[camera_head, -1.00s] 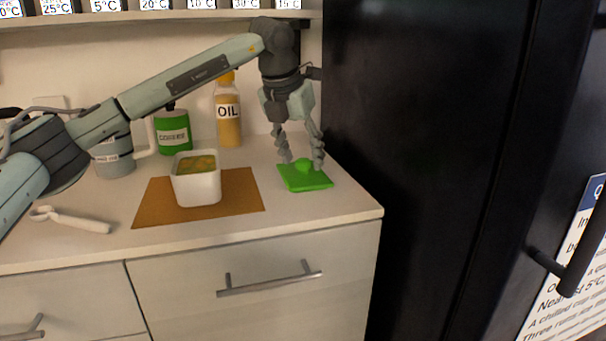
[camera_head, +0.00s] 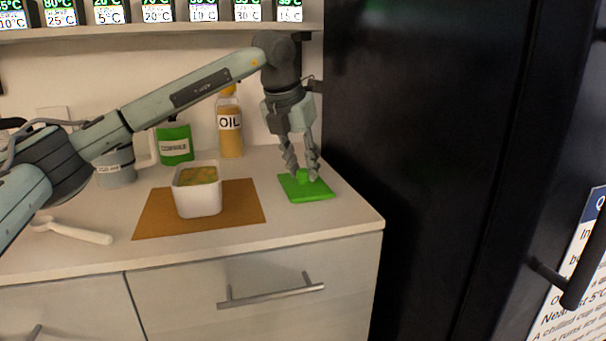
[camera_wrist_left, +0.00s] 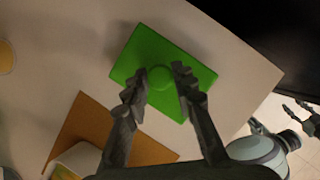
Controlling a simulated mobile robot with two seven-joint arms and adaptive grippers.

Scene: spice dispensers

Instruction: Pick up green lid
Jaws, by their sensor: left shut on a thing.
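The green lid (camera_head: 307,190) is a flat square with a round knob on top. It lies on the counter to the right of the brown mat. My left gripper (camera_head: 302,174) comes down from above and is shut on the lid's knob. In the left wrist view, the lid (camera_wrist_left: 146,50) shows its knob between the two fingertips of my left gripper (camera_wrist_left: 160,82). The lid appears to rest on the counter. My right gripper cannot be made out in the head view.
A white square container (camera_head: 198,196) with yellowish contents stands on the brown mat (camera_head: 243,200). An oil bottle (camera_head: 230,130), a green canister (camera_head: 175,146) and a grey mug (camera_head: 115,170) stand behind. A white spoon-like tool (camera_head: 80,233) lies left. A black fridge (camera_head: 420,150) bounds the right.

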